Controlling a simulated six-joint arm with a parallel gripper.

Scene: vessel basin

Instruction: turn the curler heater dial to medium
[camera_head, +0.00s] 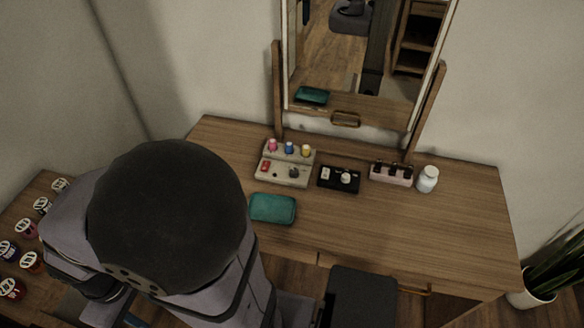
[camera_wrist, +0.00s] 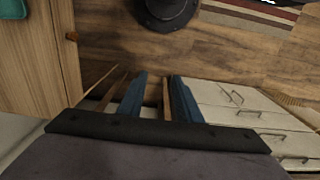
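The curler heater (camera_head: 285,178) is a pale box on the dressing table, left of the middle. Pink, blue and yellow curlers stand along its back. A red switch (camera_head: 265,166) is at its left and a dark round dial (camera_head: 293,172) at its right; the dial's setting is too small to read. My gripper shows in the wrist view (camera_wrist: 158,98) with its two blue fingers apart and nothing between them. It points at the floor area, away from the heater. In the head view my arm hides most of it.
A black box with a pale knob (camera_head: 340,179), a pink rack (camera_head: 391,174) and a white jar (camera_head: 428,179) stand right of the heater. A teal pouch (camera_head: 272,208) lies in front of it. A mirror (camera_head: 345,110) rises behind. The table's right side is clear.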

